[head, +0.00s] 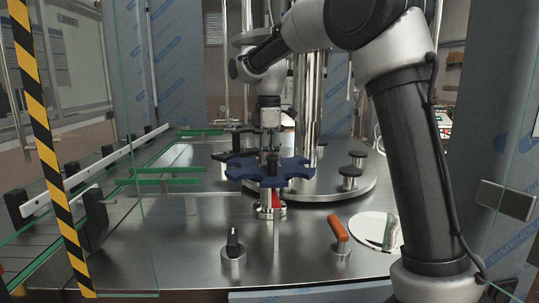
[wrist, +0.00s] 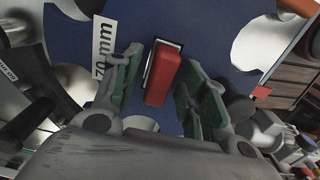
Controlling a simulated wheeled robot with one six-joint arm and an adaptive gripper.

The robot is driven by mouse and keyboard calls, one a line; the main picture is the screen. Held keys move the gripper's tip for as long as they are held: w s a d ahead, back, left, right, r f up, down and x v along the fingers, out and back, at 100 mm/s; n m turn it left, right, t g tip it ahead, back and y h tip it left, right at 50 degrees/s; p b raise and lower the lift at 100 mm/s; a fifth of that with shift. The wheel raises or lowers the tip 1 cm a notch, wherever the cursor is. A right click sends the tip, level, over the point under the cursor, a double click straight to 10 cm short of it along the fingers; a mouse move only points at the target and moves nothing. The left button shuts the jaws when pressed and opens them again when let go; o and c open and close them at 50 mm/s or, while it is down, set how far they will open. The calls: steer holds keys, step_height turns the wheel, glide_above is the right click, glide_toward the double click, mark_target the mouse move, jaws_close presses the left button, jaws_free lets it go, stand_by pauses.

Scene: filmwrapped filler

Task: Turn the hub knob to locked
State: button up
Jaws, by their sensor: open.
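The hub knob is a red bar (wrist: 162,78) with a dark, white-edged side, on top of the blue star wheel (wrist: 215,25). In the head view the star wheel (head: 297,171) sits on a metal post above the steel table, and the knob shows as a small dark piece at its middle. My gripper (wrist: 160,88) is open, with one green-padded finger on each side of the red bar and a gap on both sides. In the head view my gripper (head: 269,150) points down over the wheel's centre. No lock marking is readable in the wrist view.
A label reading "70 mm" (wrist: 103,47) lies on the wheel. A black-handled knob (head: 233,243) and an orange lever (head: 340,230) stand at the table's front. A round steel turntable (head: 350,195) is behind. Green-edged guide rails (head: 165,182) run at left.

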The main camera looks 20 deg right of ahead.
jaws_close()
steer(key=shift+m, duration=0.4)
steer(key=m, duration=0.8)
steer(key=shift+m, duration=0.3)
steer(key=m, duration=0.4)
steer(key=shift+m, duration=2.2)
